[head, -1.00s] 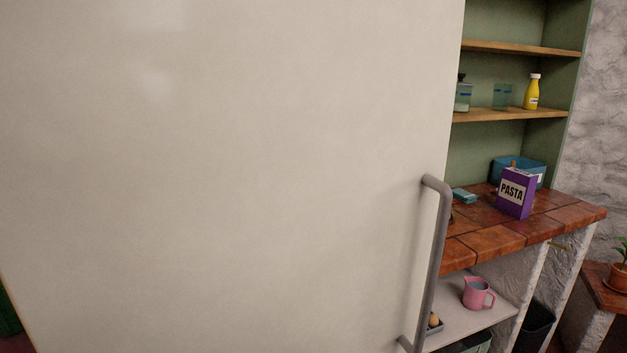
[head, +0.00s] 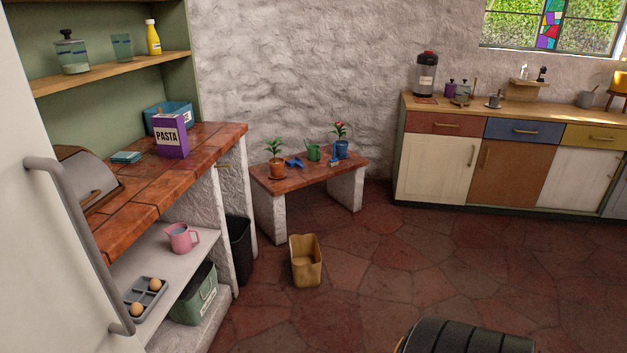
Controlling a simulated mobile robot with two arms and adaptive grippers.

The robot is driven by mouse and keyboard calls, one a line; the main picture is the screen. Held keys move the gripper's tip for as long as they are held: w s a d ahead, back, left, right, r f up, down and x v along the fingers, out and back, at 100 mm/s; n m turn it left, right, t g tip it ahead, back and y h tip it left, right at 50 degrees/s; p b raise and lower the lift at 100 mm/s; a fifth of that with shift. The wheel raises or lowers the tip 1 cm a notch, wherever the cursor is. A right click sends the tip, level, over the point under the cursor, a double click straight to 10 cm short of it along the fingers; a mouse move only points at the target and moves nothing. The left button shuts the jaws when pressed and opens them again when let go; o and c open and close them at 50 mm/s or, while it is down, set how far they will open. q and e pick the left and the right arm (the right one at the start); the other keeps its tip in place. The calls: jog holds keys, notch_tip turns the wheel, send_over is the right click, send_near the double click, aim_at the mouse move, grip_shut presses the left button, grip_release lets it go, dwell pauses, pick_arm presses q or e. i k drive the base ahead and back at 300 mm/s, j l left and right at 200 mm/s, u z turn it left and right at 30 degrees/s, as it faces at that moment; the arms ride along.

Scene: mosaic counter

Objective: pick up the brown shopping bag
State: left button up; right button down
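The brown shopping bag (head: 307,268) stands upright and open at the top on the stone floor. It is in front of the low tiled bench and to the right of a black bin. Neither of my grippers shows in the head view. A black ribbed rounded shape at the bottom edge may be part of my own body.
The white fridge door with its handle (head: 75,230) fills the left side. A tiled counter (head: 200,150) and a black bin (head: 239,250) stand left of the bag. The low bench (head: 310,173) holds potted plants. The stone floor (head: 420,260) right of the bag is clear.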

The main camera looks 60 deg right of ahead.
aim_at(306, 256)
jog(key=z, duration=1.7)
jog(key=i+u, duration=0.2)
jog(key=i, duration=0.6)
jog(key=l, duration=0.1)
